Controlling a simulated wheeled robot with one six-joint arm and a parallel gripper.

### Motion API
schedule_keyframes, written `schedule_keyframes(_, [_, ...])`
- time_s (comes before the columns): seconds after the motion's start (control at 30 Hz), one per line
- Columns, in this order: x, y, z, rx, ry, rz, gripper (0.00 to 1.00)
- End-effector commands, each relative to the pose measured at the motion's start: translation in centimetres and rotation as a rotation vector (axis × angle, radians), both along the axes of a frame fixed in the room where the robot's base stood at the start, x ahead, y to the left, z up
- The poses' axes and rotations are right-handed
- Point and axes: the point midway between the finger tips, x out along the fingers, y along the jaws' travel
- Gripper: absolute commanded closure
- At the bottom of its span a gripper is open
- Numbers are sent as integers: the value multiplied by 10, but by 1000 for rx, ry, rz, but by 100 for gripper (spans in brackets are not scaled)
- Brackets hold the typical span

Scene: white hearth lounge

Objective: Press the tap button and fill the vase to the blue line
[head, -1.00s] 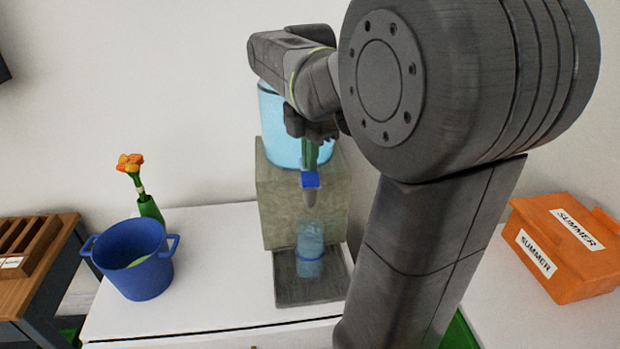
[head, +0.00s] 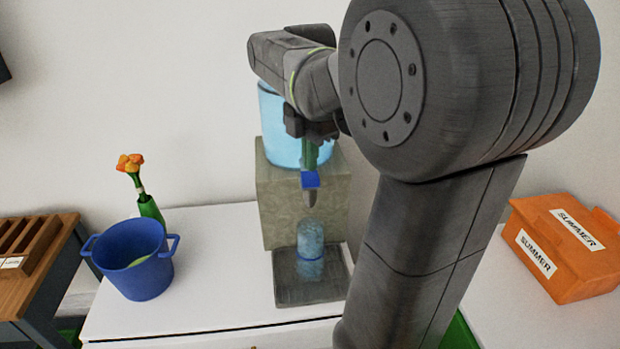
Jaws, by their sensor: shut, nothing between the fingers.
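The clear bluish vase (head: 311,236) stands upright on the dark drip tray (head: 310,293), under the grey tap spout (head: 309,198). The blue line (head: 310,258) circles the vase at about its middle. The blue tap button (head: 311,180) sits above the spout, on the front of the stone-like dispenser (head: 272,207). My gripper (head: 314,160) is shut, with its green fingertips pointing down at the button. They look to be at or on it; contact is hard to tell. No clear stream shows between spout and vase, and the water level is hard to read.
A light-blue water tank (head: 275,125) tops the dispenser, partly behind my arm. A blue two-handled pot (head: 138,278) and orange flowers (head: 130,163) are on the left of the white counter (head: 215,275). An orange SUMMER box (head: 570,275) is at right.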

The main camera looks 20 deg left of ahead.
Motion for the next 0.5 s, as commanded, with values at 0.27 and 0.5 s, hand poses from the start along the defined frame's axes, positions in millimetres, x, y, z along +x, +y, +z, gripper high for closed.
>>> schedule_keyframes(0.27, [0, 0, -1, 0, 0, 0, 100])
schedule_keyframes(0.5, [0, 0, -8, 0, 0, 0, 100])
